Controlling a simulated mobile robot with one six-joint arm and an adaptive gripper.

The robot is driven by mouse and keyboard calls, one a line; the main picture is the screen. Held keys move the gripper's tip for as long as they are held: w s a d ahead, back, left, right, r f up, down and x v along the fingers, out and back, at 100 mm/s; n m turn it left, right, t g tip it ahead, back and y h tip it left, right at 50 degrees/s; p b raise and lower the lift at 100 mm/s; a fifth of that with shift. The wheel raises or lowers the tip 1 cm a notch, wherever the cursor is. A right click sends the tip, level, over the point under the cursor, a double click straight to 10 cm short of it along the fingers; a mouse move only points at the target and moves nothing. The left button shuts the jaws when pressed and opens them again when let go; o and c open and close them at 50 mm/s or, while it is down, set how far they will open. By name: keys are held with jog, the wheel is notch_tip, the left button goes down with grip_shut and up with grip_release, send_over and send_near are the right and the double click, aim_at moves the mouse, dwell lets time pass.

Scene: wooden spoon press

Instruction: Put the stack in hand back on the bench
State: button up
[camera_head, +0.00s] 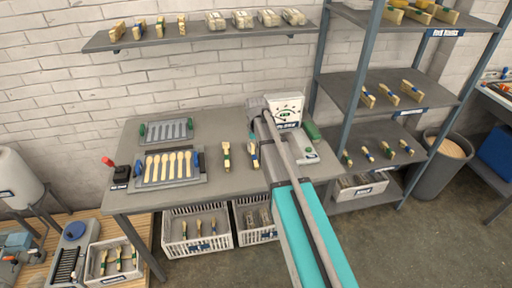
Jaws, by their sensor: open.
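The grey bench (222,125) stands against the brick wall. A stack of wooden spoons with a green band (226,157) lies on it, left of my arm's end. A second banded stack (254,158) is close beside my forearm, directly below my gripper (254,142). My gripper is open over the bench, with its fingers small and partly hidden by my arm. The second stack appears to rest on the bench, but whether the fingers touch it is too small to tell.
A press tray with several spoons (202,178) and a slotted rack (146,131) sit left on the bench. A white gauge box (285,104) stands behind my arm, a green block (311,131) to its right. Crates (170,243) stand below. Bench front centre is clear.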

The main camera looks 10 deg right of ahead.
jog(key=shift+r+p, duration=1.2)
jog(key=shift+r, duration=0.3)
jog(key=s, duration=2.3)
